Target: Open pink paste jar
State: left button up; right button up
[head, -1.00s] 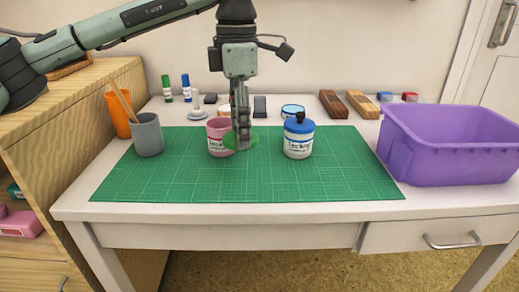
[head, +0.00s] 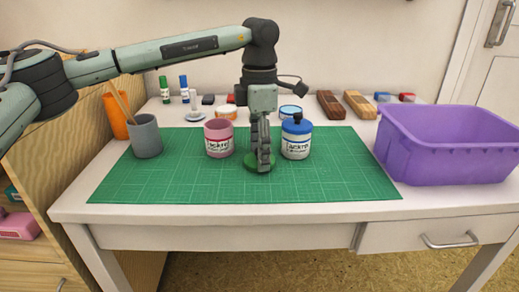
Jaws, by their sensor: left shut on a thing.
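The pink paste jar (head: 219,146) stands upright on the green cutting mat (head: 150,185), left of centre. Its top shows no lid, only a pink round opening. My left gripper (head: 263,164) points straight down, right of the pink jar and apart from it. The fingers hide part of the lid. My right gripper is not in view.
A white jar with a blue lid (head: 297,143) stands close to the right of my left gripper. A grey cup (head: 147,137) and an orange cup (head: 116,117) are at the left. A purple bin (head: 450,150) stands at the right. The front of the mat is clear.

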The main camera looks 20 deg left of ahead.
pick_arm(q)
jog(key=shift+f, duration=0.15)
jog(key=o, duration=1.3)
jog(key=shift+c, duration=0.2)
